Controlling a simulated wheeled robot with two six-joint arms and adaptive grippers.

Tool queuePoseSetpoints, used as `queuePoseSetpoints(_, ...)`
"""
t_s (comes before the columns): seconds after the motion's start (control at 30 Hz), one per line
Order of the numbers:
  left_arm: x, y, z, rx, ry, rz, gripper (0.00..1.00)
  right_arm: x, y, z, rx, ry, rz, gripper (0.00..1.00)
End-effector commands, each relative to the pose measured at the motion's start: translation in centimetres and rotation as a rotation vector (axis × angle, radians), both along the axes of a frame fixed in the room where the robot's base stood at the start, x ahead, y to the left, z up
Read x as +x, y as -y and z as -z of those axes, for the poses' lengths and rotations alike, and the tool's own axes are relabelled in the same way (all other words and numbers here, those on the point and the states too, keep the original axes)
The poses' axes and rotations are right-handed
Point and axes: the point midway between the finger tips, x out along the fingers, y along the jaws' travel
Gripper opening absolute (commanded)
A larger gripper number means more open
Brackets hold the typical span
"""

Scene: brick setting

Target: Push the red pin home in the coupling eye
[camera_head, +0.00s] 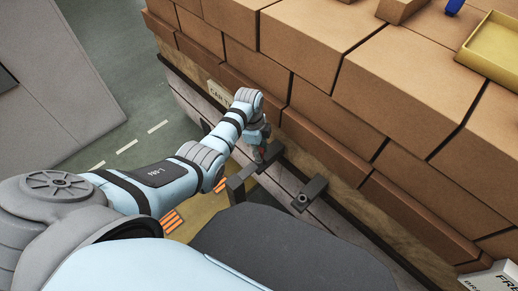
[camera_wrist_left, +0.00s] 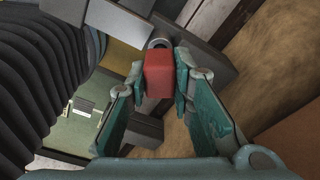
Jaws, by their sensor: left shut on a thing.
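My left gripper (camera_head: 262,152) is shut on the red pin (camera_wrist_left: 159,74), whose block-like red end sits between the two fingers in the left wrist view (camera_wrist_left: 160,88). Just past the red end, a round grey ring (camera_wrist_left: 159,43) shows on a dark grey bar (camera_wrist_left: 211,66), seemingly the coupling eye. The red end hides the lower part of the ring, so I cannot tell how deep the pin sits. In the head view the gripper is low beside the grey coupling bracket (camera_head: 238,188), and the pin is mostly hidden. My right gripper is not in view.
A second dark bracket with a round stub (camera_head: 309,192) stands to the right along the wagon's edge. A yellow tray (camera_head: 495,48) lies on the cartons. Open floor (camera_head: 115,70) is at the left.

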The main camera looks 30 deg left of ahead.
Motion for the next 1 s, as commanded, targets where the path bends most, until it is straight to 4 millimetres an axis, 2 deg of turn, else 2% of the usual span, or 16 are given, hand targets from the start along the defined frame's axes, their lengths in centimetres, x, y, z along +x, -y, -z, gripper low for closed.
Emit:
queuePoseSetpoints(0.83,0.0,0.0,2.6,0.0,0.0,0.0,0.0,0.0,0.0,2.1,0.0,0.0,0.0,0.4)
queuePoseSetpoints(0.87,0.0,0.0,2.6,0.0,0.0,0.0,0.24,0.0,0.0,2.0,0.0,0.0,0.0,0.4)
queuePoseSetpoints(1.0,0.0,0.0,2.5,0.0,0.0,0.0,0.44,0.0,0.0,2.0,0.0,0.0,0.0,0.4)
